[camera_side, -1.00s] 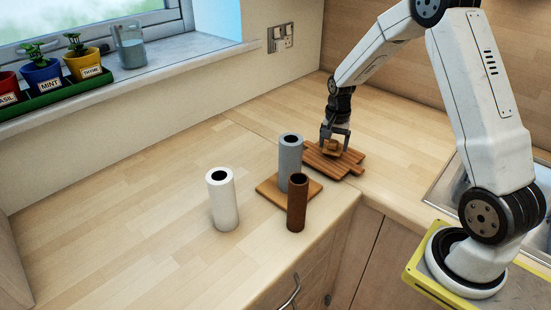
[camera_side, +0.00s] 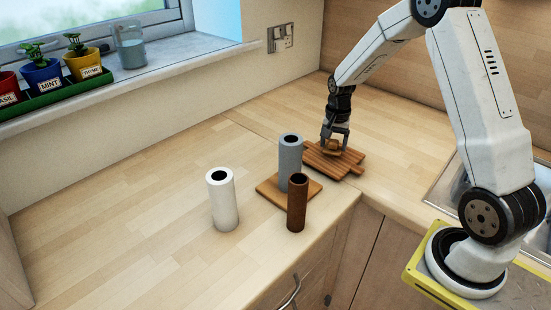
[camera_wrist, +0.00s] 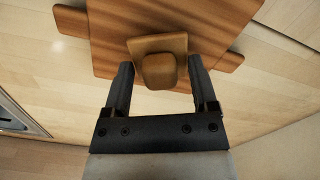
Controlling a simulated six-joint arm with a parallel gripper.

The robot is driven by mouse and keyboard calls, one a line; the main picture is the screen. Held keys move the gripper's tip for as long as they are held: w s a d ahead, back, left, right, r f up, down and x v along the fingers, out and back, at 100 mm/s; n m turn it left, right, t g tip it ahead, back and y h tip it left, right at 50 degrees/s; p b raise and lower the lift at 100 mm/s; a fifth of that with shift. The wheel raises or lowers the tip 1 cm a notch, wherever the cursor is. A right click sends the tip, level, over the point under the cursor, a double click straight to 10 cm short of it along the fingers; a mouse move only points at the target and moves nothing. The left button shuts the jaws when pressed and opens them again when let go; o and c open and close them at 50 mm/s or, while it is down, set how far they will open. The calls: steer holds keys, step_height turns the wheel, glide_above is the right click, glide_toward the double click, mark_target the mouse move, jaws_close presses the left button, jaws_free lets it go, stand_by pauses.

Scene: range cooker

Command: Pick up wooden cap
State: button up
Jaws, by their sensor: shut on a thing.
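The wooden cap (camera_wrist: 159,68) is a small brown piece with a square flange and a rounded knob. It is at the wooden board (camera_wrist: 205,20), and in the side view the cap (camera_side: 332,146) shows between my fingers over the board (camera_side: 347,166). I cannot tell whether the cap touches the board. My gripper (camera_side: 335,143) points down and is shut on the cap. In the wrist view, my gripper (camera_wrist: 158,78) has one finger on each side of the knob.
A grey cylinder (camera_side: 290,160) stands on a small square board (camera_side: 268,190), with a brown cylinder (camera_side: 297,205) by its front edge. A white cylinder (camera_side: 223,203) stands to the left. A sink (camera_side: 450,180) is at the right.

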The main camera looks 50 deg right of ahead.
steer(key=shift+r, duration=1.45)
steer(key=s+a+r, duration=0.5)
steer(key=s+r, duration=0.5)
steer(key=s, duration=0.3)
steer(key=w+a+r+n, duration=0.2)
steer(key=w+a+r, duration=0.1)
steer(key=w+a, duration=0.3)
steer(key=w+a+r+n, duration=0.2)
steer(key=w+a+r, duration=0.1)
steer(key=w+a, duration=0.4)
steer(key=shift+w+r+n, duration=0.25)
steer(key=shift+w+n, duration=0.05)
steer(key=shift+w, duration=0.25)
